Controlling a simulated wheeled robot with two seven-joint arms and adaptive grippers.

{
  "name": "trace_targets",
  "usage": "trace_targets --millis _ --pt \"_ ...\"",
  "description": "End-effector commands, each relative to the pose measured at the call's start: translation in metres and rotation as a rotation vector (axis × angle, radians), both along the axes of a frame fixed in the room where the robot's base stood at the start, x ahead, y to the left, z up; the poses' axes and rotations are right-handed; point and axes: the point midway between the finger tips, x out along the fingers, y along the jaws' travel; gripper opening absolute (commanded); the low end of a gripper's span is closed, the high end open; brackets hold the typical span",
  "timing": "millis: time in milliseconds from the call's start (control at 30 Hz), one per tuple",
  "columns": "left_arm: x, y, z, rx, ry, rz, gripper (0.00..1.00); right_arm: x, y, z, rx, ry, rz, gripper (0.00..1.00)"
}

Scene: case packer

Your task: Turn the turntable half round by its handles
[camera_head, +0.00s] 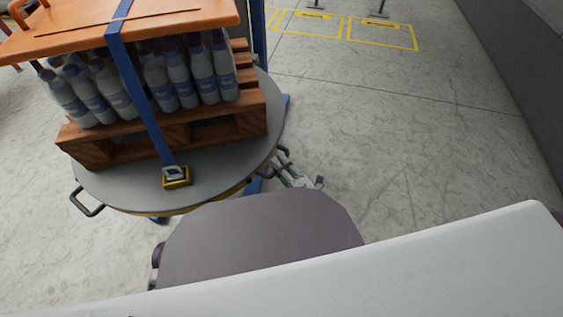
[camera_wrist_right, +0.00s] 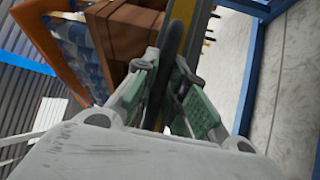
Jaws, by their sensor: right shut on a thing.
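The turntable (camera_head: 215,188) is a round grey disc with a yellow-edged rim, at the upper left of the head view. A dark bar handle (camera_head: 88,206) sticks out at its near left. Another handle (camera_head: 284,158) is at its right rim. My right gripper (camera_head: 290,175) is at that right handle and shut on it, its fingers partly hidden in the head view. In the right wrist view the green-padded fingers (camera_wrist_right: 167,68) close beside the turntable's rim (camera_wrist_right: 180,30); the gripped part is mostly hidden. My left gripper is not in view.
A wooden pallet (camera_head: 180,137) of bottles (camera_head: 160,80) stands on the turntable under an orange board (camera_head: 75,32), with a blue strap (camera_head: 138,90) and yellow buckle. Blue posts (camera_wrist_right: 250,60) stand close by. The floor (camera_head: 420,120) to the right is clear, with yellow markings farther back.

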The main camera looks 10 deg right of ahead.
Motion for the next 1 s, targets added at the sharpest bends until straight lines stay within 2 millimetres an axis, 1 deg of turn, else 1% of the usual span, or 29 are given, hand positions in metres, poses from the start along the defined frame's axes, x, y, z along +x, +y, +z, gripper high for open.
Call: trace_targets --millis 300,333,400,500,867,1000 --pt "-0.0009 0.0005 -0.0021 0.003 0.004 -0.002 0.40 -0.0002 -0.0008 -0.0012 -0.001 0.002 -0.002 0.00" --pt "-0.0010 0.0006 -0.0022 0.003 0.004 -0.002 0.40 -0.0002 -0.0008 -0.0012 -0.001 0.002 -0.002 0.16" --pt "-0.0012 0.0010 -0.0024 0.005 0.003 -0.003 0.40 -0.0002 -0.0008 -0.0011 -0.001 0.002 -0.002 0.25" --pt "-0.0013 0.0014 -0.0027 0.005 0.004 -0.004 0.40 -0.0001 -0.0007 -0.0007 0.000 0.001 -0.001 0.35" --pt "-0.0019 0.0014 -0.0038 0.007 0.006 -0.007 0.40 -0.0007 -0.0006 -0.0003 0.000 0.000 -0.001 0.35" --pt "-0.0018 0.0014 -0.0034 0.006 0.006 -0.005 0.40 -0.0043 -0.0022 -0.0013 0.001 0.001 -0.001 0.35"
